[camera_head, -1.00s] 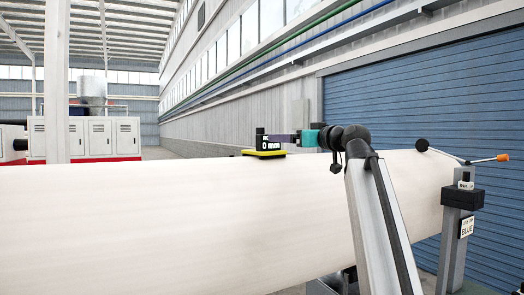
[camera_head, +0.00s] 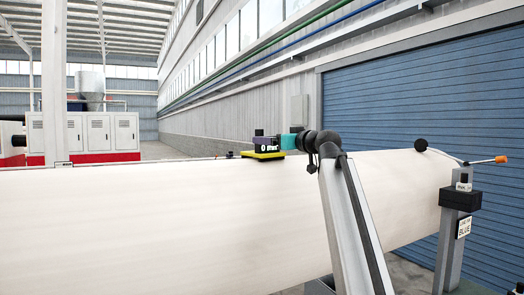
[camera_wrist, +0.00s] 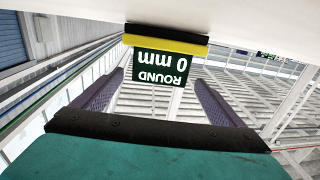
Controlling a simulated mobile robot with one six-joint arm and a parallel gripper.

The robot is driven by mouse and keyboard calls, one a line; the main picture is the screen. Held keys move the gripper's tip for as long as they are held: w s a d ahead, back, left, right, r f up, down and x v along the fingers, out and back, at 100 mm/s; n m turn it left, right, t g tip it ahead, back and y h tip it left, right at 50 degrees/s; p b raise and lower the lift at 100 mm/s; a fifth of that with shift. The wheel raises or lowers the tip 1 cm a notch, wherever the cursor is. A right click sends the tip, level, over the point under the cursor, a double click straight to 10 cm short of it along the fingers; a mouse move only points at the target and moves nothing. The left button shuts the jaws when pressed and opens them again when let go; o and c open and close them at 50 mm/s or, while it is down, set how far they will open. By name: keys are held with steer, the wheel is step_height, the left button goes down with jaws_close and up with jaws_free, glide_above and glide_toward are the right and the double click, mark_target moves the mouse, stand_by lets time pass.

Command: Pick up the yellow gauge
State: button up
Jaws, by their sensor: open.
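The yellow gauge (camera_head: 264,156) sits on top of the big white roll (camera_head: 150,215), with a yellow base and a dark block above it. In the wrist view its yellow band (camera_wrist: 166,45) and dark face, reading "ROUND 0 mm" upside down, show ahead between the fingers. My gripper (camera_wrist: 159,80) is open, with one purple finger on each side of the dark face. Gaps show on both sides, and nothing is held. In the head view my gripper (camera_head: 270,143) reaches in from the right, its fingers overlapping the dark block.
A grey post (camera_head: 457,230) with a black block and a "BLUE" label stands at the roll's right end. A thin rod with an orange tip (camera_head: 501,159) sticks out above it. A blue shutter (camera_head: 430,90) is behind. The roll's top left of the gauge is mostly clear.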

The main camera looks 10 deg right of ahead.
steer(key=shift+w, duration=0.1)
stand_by(0.3)
steer(key=shift+w+a+r+p, duration=0.25)
steer(key=shift+w+a+p, duration=0.2)
steer(key=shift+w+p, duration=0.4)
steer(key=shift+p+x, duration=0.7)
steer(key=shift+x, duration=0.45)
steer(key=shift+w+a+f, duration=0.15)
steer(key=shift+w, duration=0.2)
steer(key=c, duration=1.6)
steer(key=shift+c, duration=0.6)
